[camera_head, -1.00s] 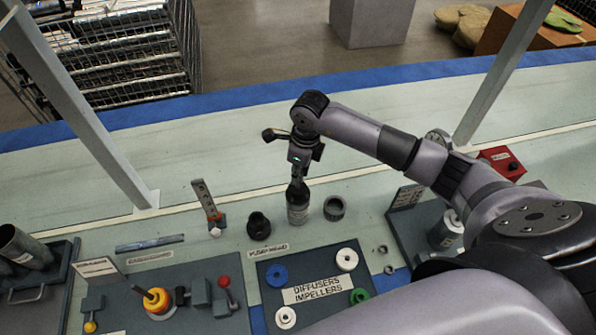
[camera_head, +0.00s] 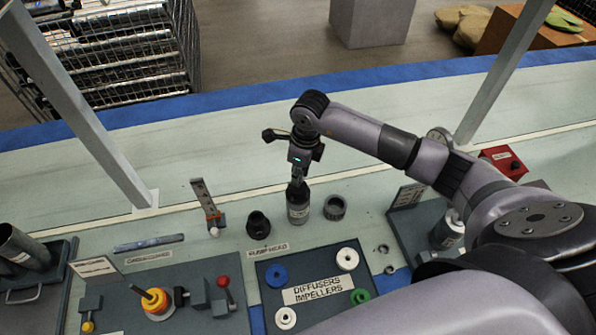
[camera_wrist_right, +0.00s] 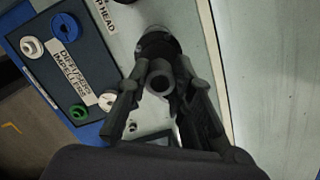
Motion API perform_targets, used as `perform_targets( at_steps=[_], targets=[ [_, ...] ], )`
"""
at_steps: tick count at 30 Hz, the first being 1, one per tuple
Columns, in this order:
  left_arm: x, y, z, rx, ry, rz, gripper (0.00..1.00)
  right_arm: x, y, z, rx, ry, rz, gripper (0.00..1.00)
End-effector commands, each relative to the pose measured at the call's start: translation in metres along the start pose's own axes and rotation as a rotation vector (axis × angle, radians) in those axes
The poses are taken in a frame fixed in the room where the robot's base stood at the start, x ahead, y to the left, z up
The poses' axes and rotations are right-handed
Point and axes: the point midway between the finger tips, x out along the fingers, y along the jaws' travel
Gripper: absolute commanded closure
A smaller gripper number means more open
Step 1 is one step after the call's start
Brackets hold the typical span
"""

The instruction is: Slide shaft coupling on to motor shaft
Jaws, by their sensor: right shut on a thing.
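My right gripper (camera_head: 298,178) points down at a dark cylinder with a silver label, which looks like the motor (camera_head: 298,207) and stands upright on the bench. In the right wrist view the gripper fingers (camera_wrist_right: 163,92) are closed around a small dark ring with a round hole, which looks like the shaft coupling (camera_wrist_right: 160,83). In the head view the coupling is too small to tell apart from the fingertips at the motor's top. Whether it is around the shaft cannot be told. My left gripper is not in view.
A black flanged part (camera_head: 258,224) stands left of the motor and a dark ring (camera_head: 334,208) to its right. A board with coloured rings (camera_head: 317,290) lies in front. A red box (camera_head: 502,161) is at the right. The bench behind the motor is clear.

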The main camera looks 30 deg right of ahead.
Motion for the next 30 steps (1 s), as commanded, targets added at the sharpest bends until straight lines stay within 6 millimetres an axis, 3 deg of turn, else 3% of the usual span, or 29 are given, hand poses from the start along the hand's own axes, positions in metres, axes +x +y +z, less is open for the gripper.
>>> perform_targets(
  at_steps=[23,24,30],
  targets=[
    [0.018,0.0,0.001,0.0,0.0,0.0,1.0,0.02,0.0,-0.003,0.0,0.0,0.0,1.0],
    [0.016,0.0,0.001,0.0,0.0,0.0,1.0,0.019,0.0,-0.002,0.0,0.0,0.0,0.76],
    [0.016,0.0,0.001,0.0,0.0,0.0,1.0,0.019,0.0,-0.002,0.0,0.0,0.0,0.62]
  ],
)
